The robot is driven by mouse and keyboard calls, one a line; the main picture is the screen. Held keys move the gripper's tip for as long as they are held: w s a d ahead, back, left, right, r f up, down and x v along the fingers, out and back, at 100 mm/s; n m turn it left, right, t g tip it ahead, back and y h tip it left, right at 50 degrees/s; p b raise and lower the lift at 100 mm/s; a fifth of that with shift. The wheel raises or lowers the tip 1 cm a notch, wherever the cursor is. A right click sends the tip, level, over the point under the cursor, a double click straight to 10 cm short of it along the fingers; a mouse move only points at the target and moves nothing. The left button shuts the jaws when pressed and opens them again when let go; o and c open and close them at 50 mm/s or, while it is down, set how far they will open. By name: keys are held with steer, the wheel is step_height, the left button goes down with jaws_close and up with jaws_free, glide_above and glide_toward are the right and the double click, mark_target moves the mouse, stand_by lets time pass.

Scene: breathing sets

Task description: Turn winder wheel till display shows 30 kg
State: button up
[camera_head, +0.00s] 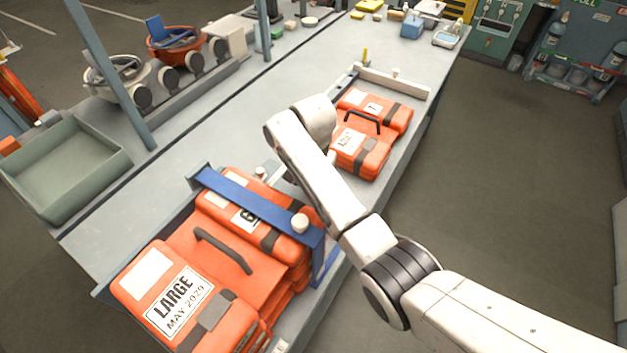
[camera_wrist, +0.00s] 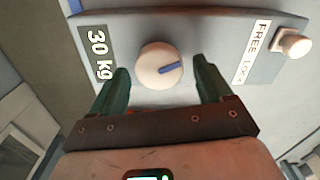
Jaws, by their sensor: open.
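The winder wheel (camera_wrist: 150,72) is a round cream knob with a blue pointer mark, on a grey panel in the wrist view. The display (camera_wrist: 98,52) left of it reads "30 kg", turned sideways in the picture. My gripper (camera_wrist: 161,66) is open, its two dark green fingers on either side of the wheel with a visible gap at each side. Nothing is held. In the head view my arm hides the gripper, and I cannot make out the wheel or display there.
A "FREE LOCK" label (camera_wrist: 254,52) and a small cream knob (camera_wrist: 292,43) sit right of the wheel. Orange cases, one marked "LARGE" (camera_head: 175,297), lie on the grey bench (camera_head: 225,120) beside my arm. A blue bar (camera_head: 250,203) crosses the nearer cases. Floor at right is clear.

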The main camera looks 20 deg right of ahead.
step_height(320, 180, up, 8)
steer(key=shift+r+b, duration=0.25)
steer(key=shift+b, duration=0.55)
step_height(320, 180, up, 2)
steer(key=shift+w+r+p, duration=0.1)
steer(key=shift+r+p, duration=0.05)
steer(key=shift+p, duration=0.6)
